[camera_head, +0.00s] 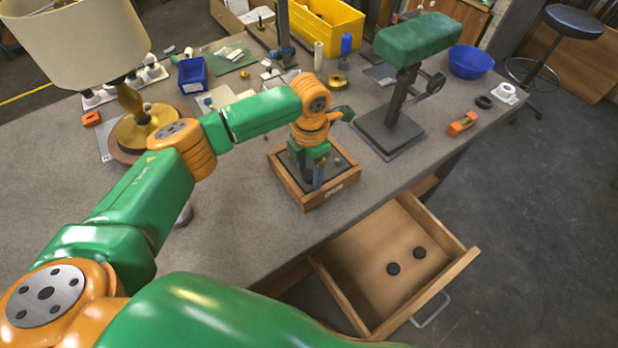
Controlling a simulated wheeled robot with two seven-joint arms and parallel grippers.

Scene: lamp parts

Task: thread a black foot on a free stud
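Two round black feet, one (393,268) nearer and one (420,252) farther, lie apart on the floor of the open wooden drawer (365,244). My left gripper (311,184) points down over a square wooden-framed box (347,181) with a dark inside, on the bench above the drawer. Its fingers reach into the frame, but their tips and anything between them are too small and covered to make out. No free stud can be told apart in the box. My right gripper is not in view.
A stand with a green padded top (415,38) is behind and right of the box. A lamp with a beige shade (78,40) stands at left. An orange level (463,124), a blue bowl (470,62) and a yellow bin (326,24) are farther back. The front-left bench is mostly clear.

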